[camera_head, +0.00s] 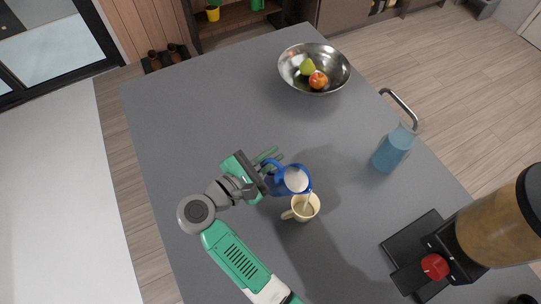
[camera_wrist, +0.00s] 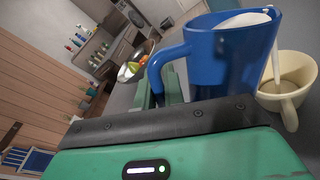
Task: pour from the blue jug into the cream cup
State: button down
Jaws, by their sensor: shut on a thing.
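The blue jug (camera_head: 293,180) is held tilted above the cream cup, and a pale stream runs from its lip toward the cup. My gripper (camera_head: 270,171) is shut on the jug at its handle side. In the wrist view the jug (camera_wrist: 230,60) fills the upper right, its handle toward the gripper, with white liquid at its mouth. The cream cup (camera_head: 304,210) stands upright on the grey table, just below the jug, its handle to the left. It also shows in the wrist view (camera_wrist: 290,82), at the right edge, with the stream reaching down to it.
A metal bowl (camera_head: 335,80) with a green pear and a red-orange fruit stands at the far end of the table (camera_head: 190,110). A blue bottle-like vessel (camera_head: 392,150) stands to the right. The left side of the table is clear.

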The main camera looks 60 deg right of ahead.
jog(key=shift+f+m+b, duration=0.15)
jog(key=shift+m+b, duration=0.15)
jog(key=shift+b, duration=1.5)
jog(key=shift+b, duration=0.6)
dwell(0.4)
jog(key=shift+b, duration=0.6)
jog(key=shift+m+b, duration=0.3)
jog(key=shift+b, duration=0.8)
dwell(0.6)
jog(key=shift+s, duration=0.1)
jog(key=shift+s+f+b, duration=0.1)
jog(key=shift+f+b, duration=0.1)
jog(key=shift+b, duration=0.25)
